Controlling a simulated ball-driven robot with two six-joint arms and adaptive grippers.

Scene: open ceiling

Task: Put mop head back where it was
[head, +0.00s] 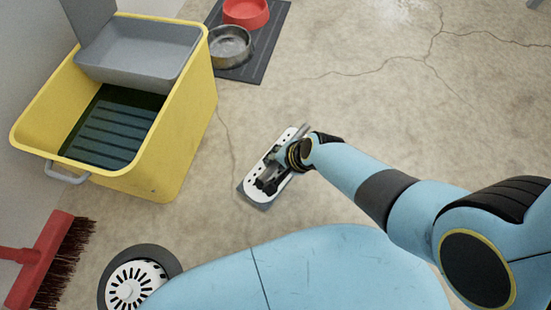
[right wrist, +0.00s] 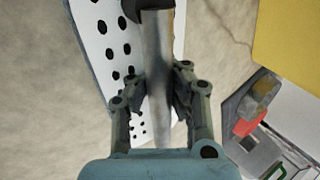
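The mop head (head: 251,191) is a long white plate with dark holes and a grey pad beneath, lying at an angle in the middle of the head view. I cannot tell whether it touches the floor. Its perforated plate (right wrist: 104,40) and grey metal stem (right wrist: 155,70) fill the upper middle of the right wrist view. My right gripper (right wrist: 158,95) has its fingers on both sides of the stem and looks shut on it. In the head view my right gripper (head: 281,166) hides part of the plate. My left gripper is not in view.
A yellow mop bucket (head: 185,140) with a grey wringer (head: 140,55) stands at upper left. A dark mat (head: 262,58) holds a red bowl (head: 245,12) and metal bowl (head: 230,46). A red broom (head: 40,262) lies lower left. Cracked floor at right is clear.

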